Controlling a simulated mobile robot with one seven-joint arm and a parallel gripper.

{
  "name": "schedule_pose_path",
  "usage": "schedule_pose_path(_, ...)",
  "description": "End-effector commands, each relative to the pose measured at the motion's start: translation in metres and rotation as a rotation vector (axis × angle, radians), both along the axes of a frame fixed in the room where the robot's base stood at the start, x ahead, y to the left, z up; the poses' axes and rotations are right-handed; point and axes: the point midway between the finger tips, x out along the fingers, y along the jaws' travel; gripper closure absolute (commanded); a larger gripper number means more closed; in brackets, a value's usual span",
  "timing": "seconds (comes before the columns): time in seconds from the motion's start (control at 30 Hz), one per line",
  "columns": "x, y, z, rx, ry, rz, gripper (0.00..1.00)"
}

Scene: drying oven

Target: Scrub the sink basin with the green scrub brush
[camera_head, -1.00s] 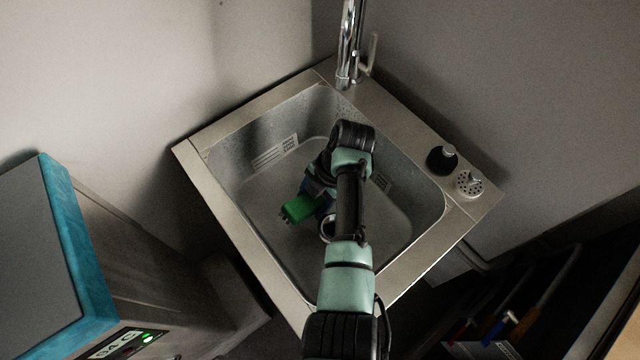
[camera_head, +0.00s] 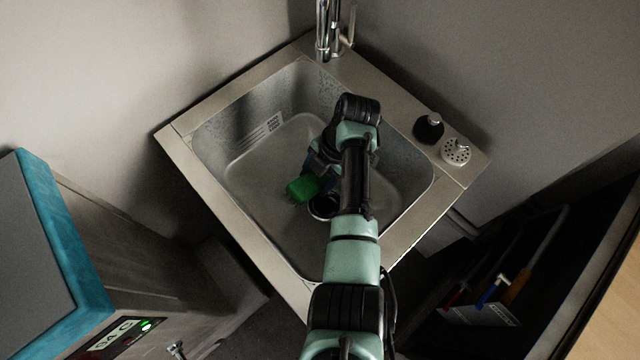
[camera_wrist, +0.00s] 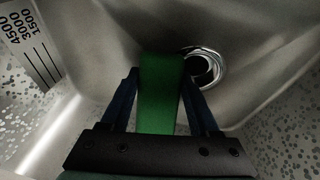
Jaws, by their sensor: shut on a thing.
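The green scrub brush (camera_head: 302,188) is down inside the steel sink basin (camera_head: 255,205), left of the drain. My gripper (camera_head: 314,181) is shut on the brush, seen partly behind my arm. In the wrist view the green brush (camera_wrist: 158,95) stands between the two dark blue fingers of my gripper (camera_wrist: 160,100), with the basin floor beyond it. The round drain (camera_wrist: 204,68) is just right of the brush. Whether the bristles touch the basin floor is hidden.
A chrome faucet (camera_head: 328,30) rises at the back corner. A teal-edged appliance (camera_head: 62,260) stands at left. A dark cabinet with tools (camera_head: 500,285) is at right.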

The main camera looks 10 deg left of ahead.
Motion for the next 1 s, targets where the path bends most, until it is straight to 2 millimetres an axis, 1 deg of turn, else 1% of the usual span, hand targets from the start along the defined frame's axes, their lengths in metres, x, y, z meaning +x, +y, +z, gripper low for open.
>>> schedule_pose_path(0.37,0.001,0.002,0.001,0.0,0.001,-0.001,1.0)
schedule_pose_path(0.47,0.001,0.002,0.004,0.0,0.0,-0.001,1.0)
schedule_pose_path(1.0,0.001,0.002,0.047,0.001,0.0,-0.001,1.0)
